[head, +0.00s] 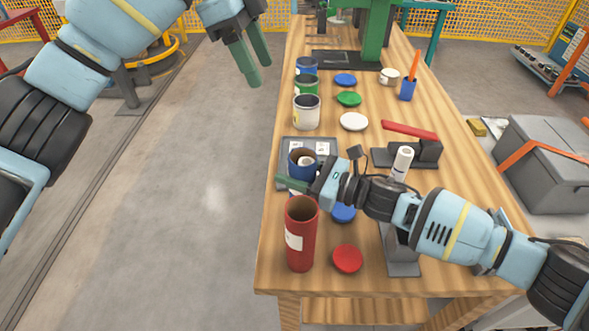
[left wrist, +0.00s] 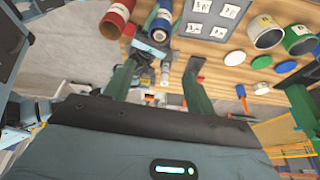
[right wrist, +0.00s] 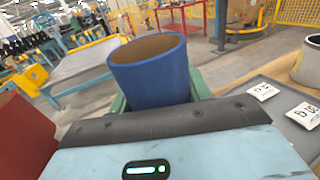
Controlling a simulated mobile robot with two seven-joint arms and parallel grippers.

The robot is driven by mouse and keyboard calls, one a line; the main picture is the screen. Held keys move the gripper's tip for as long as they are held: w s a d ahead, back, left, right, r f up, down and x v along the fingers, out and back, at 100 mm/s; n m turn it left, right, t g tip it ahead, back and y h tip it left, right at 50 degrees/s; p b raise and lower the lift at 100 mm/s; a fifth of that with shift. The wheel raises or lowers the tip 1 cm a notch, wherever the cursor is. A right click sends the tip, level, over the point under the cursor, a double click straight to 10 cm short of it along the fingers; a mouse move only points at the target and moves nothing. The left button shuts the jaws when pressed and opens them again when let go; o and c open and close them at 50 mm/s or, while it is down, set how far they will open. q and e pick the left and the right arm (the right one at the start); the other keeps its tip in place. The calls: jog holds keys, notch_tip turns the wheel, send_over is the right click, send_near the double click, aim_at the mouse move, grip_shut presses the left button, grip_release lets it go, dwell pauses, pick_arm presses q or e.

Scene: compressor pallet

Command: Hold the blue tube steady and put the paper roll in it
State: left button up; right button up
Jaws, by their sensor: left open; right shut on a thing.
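The blue tube (head: 293,166) stands upright on the table, its open mouth up. My right gripper (head: 292,184) is shut around it from the near right; the right wrist view shows the tube (right wrist: 150,82) between the green fingers. A pale shape shows inside the mouth in the head view; I cannot tell for sure what it is. A white roll (head: 402,160) stands upright to the right of the tube, behind my right arm, apart from both grippers. My left gripper (head: 258,74) is open and empty, high over the floor left of the table.
A red tube (head: 301,240) stands nearer me, with red (head: 347,258) and blue (head: 343,213) lids beside it. White (head: 306,113), green (head: 306,86) and blue tins stand farther back. A red-handled tool (head: 410,131) is at the right. A grey label board (head: 287,144) lies behind the tube.

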pick_arm(q)
jog(key=v, duration=0.6)
dwell(0.3)
pick_arm(e)
jog(key=o, duration=1)
jog(key=shift+o, duration=0.2)
jog(key=shift+d, duration=0.15)
jog(key=v, duration=1.1)
jog(key=shift+s+d, duration=0.2)
jog(key=shift+d, duration=0.15)
jog(key=shift+s+f, duration=0.1)
